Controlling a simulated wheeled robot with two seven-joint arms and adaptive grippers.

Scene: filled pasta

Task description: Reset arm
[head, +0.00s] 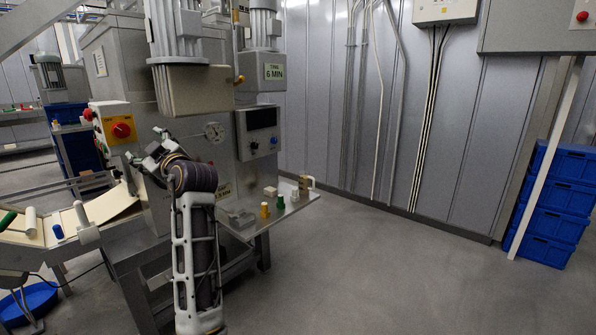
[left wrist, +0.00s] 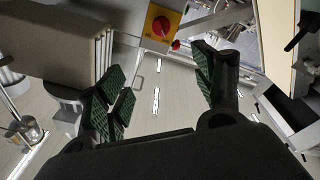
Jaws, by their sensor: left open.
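My left arm rises from the bottom middle of the head view, in front of the grey machine (head: 225,150). Its left gripper (head: 148,158) is at the machine's left side, just below and right of the red knob on a yellow plate (head: 121,130). In the left wrist view the left gripper (left wrist: 158,92) is open, its green-padded fingers wide apart with nothing between them. The red knob (left wrist: 161,25) shows ahead of it, apart from the fingers. My right gripper is not in view.
A small shelf (head: 300,202) with yellow, green and pale pieces stands right of my arm. A pasta belt (head: 105,208) is on the left. Blue crates (head: 548,215) are stacked at the far right. The floor (head: 400,270) between is clear.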

